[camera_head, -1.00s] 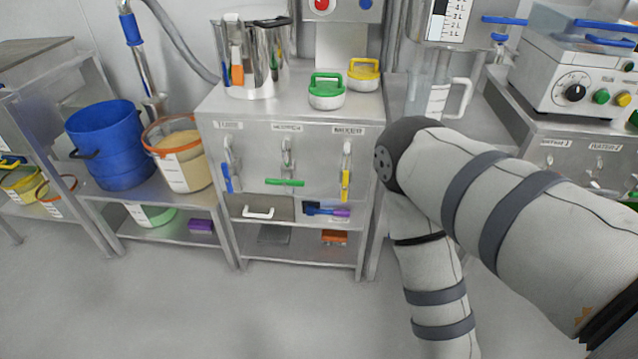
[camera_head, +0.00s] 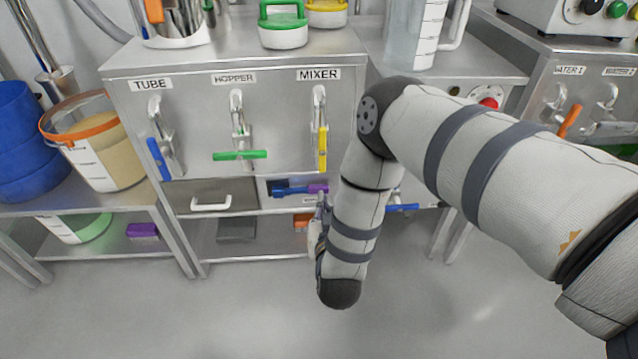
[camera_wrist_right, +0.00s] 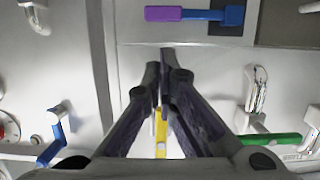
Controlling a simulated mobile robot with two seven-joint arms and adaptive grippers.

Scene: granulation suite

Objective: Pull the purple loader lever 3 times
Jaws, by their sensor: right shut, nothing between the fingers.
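I see no lever labelled loader. My right gripper (camera_wrist_right: 163,75) is shut and empty, pointing at the cabinet front, below that piece in the wrist picture. In the head view the gripper (camera_head: 318,225) is mostly hidden behind my forearm. The yellow MIXER lever (camera_head: 322,147) shows partly behind the fingers in the wrist view (camera_wrist_right: 161,133). My left gripper is out of view.
The cabinet front carries a blue TUBE lever (camera_head: 158,158) and a green HOPPER lever (camera_head: 240,155). A blue lever (camera_head: 403,207) and red button (camera_head: 490,103) are on the right unit. A purple block (camera_head: 142,230) lies on the left shelf. The front floor is clear.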

